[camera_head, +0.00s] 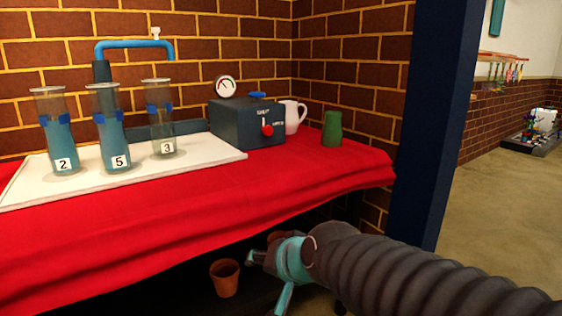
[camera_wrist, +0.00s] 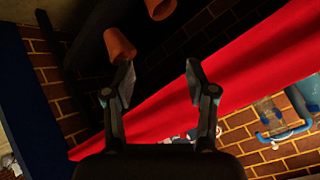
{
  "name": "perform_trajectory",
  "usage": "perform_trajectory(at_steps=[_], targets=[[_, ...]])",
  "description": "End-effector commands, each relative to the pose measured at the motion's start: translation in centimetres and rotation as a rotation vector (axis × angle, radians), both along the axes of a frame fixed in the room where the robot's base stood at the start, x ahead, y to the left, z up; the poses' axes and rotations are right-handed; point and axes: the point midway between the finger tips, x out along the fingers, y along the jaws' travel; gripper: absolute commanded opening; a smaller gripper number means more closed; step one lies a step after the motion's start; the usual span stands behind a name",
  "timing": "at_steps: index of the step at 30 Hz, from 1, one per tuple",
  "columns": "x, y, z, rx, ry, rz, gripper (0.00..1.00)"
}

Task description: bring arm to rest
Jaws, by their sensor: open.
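My gripper (camera_head: 268,279) is in front of the red-draped table (camera_head: 330,178), below the cloth's hanging edge, at the lower middle of the head view. Its ribbed dark arm reaches in from the lower right. In the wrist view my gripper (camera_wrist: 160,72) has its two fingers spread apart with nothing between them. The red cloth (camera_wrist: 245,75) runs diagonally behind the fingers there.
A terracotta pot (camera_head: 225,278) stands under the table beside my gripper. Two pots show in the wrist view, one (camera_wrist: 119,46) near the left fingertip. Numbered vases (camera_head: 116,140), a dark box (camera_head: 245,125), a white pitcher (camera_head: 293,117) and a green vase (camera_head: 332,129) stand above. A blue post (camera_head: 432,120) is right.

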Motion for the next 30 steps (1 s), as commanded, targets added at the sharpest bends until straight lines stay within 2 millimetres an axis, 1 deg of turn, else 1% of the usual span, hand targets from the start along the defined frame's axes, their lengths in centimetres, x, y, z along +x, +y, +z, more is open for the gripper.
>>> perform_trajectory(at_steps=[1,2,3,5,6,9,12,15,18,21,30], targets=[[-1.9,-1.9,0.0,-0.092,0.034,0.046,0.56],[-3.0,-3.0,-0.4,-0.151,0.056,0.077,0.56],[-4.6,-4.6,-0.9,-0.224,0.090,0.115,0.56],[-7.0,-7.2,-1.2,-0.322,0.140,0.157,0.56],[-8.5,-8.8,-1.3,-0.379,0.171,0.177,0.56],[-11.8,-12.7,-0.9,-0.481,0.238,0.183,0.56],[-13.7,-15.5,0.3,-0.523,0.263,0.133,0.56],[-14.4,-17.0,1.9,-0.523,0.240,0.070,0.56],[-14.6,-17.8,3.2,-0.515,0.225,0.027,0.56],[-14.6,-18.1,3.4,-0.512,0.225,0.010,0.56],[-14.6,-18.1,3.4,-0.512,0.225,0.010,0.56]])
